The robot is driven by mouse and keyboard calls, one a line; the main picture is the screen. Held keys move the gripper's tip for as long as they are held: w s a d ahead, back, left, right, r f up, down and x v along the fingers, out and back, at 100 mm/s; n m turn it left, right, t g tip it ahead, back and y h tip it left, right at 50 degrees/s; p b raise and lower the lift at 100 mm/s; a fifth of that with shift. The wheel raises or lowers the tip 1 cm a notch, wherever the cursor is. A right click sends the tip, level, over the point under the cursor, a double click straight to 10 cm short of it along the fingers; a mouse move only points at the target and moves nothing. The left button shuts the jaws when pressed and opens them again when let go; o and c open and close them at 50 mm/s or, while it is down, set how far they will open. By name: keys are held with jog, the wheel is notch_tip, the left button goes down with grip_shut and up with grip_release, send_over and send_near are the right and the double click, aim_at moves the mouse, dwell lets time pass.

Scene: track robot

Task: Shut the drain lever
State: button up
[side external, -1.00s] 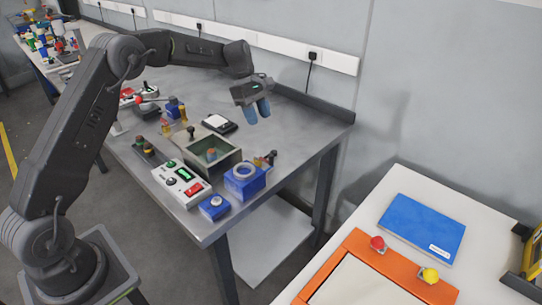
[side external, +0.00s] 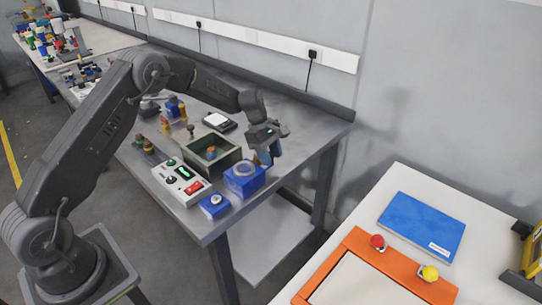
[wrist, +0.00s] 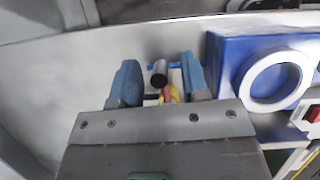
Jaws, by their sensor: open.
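My gripper (side external: 266,155) has come down at the right end of the metal bench, just behind a blue box with a pale ring. Its blue fingers are apart. In the wrist view my gripper (wrist: 160,72) has a small fitting between its fingers, with a dark round-ended lever (wrist: 159,74) and a red and yellow part (wrist: 169,94) below it. I take this fitting to be the drain lever. Gaps show on both sides of the lever, and neither finger clearly touches it. In the side view the fingers mostly hide the fitting.
The blue box (side external: 244,181) with the ring (wrist: 273,82) stands close to the right finger in the wrist view. An open dark green tank (side external: 226,165), a white control box (side external: 167,179) and a small blue button box (side external: 214,208) stand nearby. The bench's right end is bare.

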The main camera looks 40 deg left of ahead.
jog(key=shift+d+f, duration=0.1)
jog(key=shift+f, duration=0.1)
grip_shut()
jog(key=shift+s+m, duration=0.2)
jog(key=shift+m, duration=0.3)
grip_release()
dwell(0.3)
jog(key=v, duration=1.4)
jog(key=shift+w, duration=0.3)
jog(key=shift+d, duration=0.15)
